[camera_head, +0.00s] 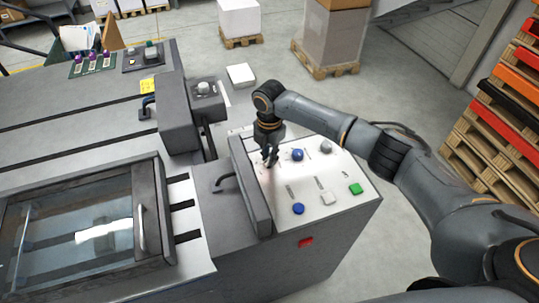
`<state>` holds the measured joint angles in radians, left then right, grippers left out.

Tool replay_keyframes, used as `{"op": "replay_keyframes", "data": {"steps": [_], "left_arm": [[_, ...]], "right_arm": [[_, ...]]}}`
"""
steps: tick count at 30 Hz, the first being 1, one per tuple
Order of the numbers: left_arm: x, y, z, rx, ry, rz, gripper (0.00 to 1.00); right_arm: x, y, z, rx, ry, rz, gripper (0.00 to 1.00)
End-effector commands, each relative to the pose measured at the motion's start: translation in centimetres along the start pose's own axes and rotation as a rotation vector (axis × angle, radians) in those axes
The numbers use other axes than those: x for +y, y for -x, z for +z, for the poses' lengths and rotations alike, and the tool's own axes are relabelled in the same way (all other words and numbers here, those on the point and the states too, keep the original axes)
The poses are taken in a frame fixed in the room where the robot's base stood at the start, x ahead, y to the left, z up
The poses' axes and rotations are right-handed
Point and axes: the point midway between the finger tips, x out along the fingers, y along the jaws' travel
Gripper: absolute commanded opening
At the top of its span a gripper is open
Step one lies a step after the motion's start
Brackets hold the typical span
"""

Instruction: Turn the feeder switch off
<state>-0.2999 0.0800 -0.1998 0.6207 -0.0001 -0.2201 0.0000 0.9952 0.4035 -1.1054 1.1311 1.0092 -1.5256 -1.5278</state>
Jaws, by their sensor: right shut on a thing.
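The white control panel (330,203) tops the grey machine housing in the middle of the view. It carries blue knobs (298,208) (297,155), a grey knob (326,147), a white button (328,198) and a green button (355,189). My right gripper (270,161) points down at the panel's far left part, beside the raised dark cover. Its fingers are shut on a small switch there, which they mostly hide. The labels are too small to read, so I cannot tell by name which control is the feeder switch. My left gripper is out of view.
The upright dark cover (249,187) with a handle stands close left of my right gripper. A glass-lidded bay (75,236) is at the left. A red button (306,242) is on the housing's front. Pallets (505,110) stand at the right; floor is open behind the panel.

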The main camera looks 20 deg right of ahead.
Motion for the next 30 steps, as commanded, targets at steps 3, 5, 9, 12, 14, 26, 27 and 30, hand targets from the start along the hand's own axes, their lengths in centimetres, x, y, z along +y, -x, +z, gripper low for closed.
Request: {"op": "replay_keyframes", "data": {"steps": [3,5,9,12,14,26,27,30], "left_arm": [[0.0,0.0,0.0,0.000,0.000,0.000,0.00],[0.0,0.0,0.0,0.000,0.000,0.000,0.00],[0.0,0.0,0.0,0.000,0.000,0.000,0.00],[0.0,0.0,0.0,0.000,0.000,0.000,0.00],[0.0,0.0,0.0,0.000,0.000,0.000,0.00],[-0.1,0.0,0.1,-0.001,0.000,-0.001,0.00],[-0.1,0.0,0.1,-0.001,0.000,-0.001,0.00],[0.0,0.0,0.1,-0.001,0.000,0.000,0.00]], "right_arm": [[0.0,0.0,0.0,0.000,0.003,-0.001,0.00],[0.0,0.0,0.0,0.000,0.003,-0.001,0.00],[0.0,0.0,0.0,0.000,0.002,0.000,0.29],[0.0,0.0,0.0,0.000,0.002,0.000,0.38],[0.0,0.0,0.0,0.000,0.002,0.000,0.38],[0.1,2.4,0.0,-0.001,0.002,0.003,0.38],[0.1,3.2,0.0,-0.001,0.003,0.004,0.38],[0.1,5.5,0.0,-0.002,0.002,0.004,0.38]]}}
